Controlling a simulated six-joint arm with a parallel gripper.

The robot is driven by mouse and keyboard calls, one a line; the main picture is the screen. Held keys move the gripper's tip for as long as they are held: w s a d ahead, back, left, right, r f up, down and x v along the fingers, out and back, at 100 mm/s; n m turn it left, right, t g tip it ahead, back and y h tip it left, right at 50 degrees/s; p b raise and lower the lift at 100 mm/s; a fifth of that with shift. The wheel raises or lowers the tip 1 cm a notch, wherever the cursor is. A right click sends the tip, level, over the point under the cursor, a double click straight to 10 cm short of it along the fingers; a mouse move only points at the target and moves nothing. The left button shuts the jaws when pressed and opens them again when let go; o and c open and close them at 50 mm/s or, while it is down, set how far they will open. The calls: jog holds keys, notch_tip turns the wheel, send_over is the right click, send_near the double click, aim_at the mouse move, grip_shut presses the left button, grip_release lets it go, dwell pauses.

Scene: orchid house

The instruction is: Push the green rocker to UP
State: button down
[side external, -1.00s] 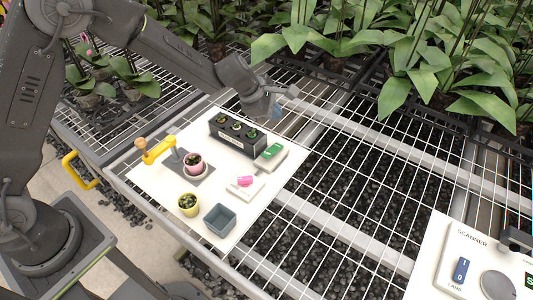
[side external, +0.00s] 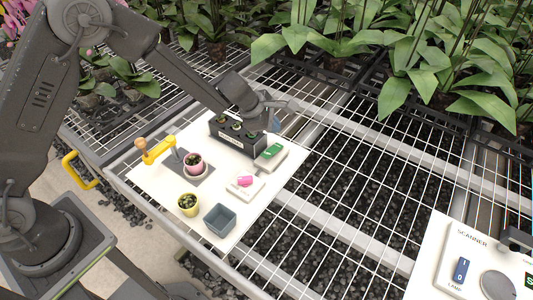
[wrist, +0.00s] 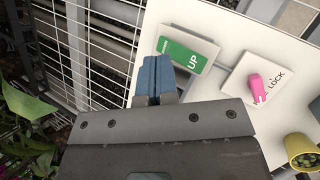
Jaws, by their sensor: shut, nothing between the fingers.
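The green rocker (side external: 272,151) sits on a pale base plate on the white board, near the board's right corner. In the wrist view the green rocker (wrist: 188,55) shows the white word UP at its right end and a small white mark at its left end. In the side view my gripper (side external: 275,117) hangs beyond the rocker, partly hidden by my wrist.
The pink switch (side external: 244,181), marked LOCK in the wrist view, is beside the rocker. A black tray (side external: 238,139) of small pots stands behind it.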

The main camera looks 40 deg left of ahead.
aim_at(272, 154)
jog(key=shift+s+f, duration=0.25)
jog(key=shift+f, duration=0.65)
jog(key=shift+s+f, duration=0.2)
jog(key=shift+f, duration=0.7)
jog(key=shift+s+f, duration=0.25)
jog(key=shift+f, duration=0.65)
jog(key=shift+f, duration=0.15)
jog(key=shift+s+f, duration=0.1)
jog(key=shift+f, duration=0.2)
jog(key=shift+s+f, duration=0.25)
jog(key=shift+f, duration=0.65)
dwell(1.1)
jog(key=shift+w+r, duration=0.2)
jog(key=shift+r, duration=0.5)
jog(key=shift+w+r, duration=0.15)
jog(key=shift+r, duration=0.5)
jog(key=shift+w+r, duration=0.2)
jog(key=shift+r, duration=0.6)
jog(key=shift+w+r, duration=0.25)
jog(key=shift+r, duration=0.6)
jog(key=shift+w+r, duration=0.2)
jog(key=shift+r, duration=0.6)
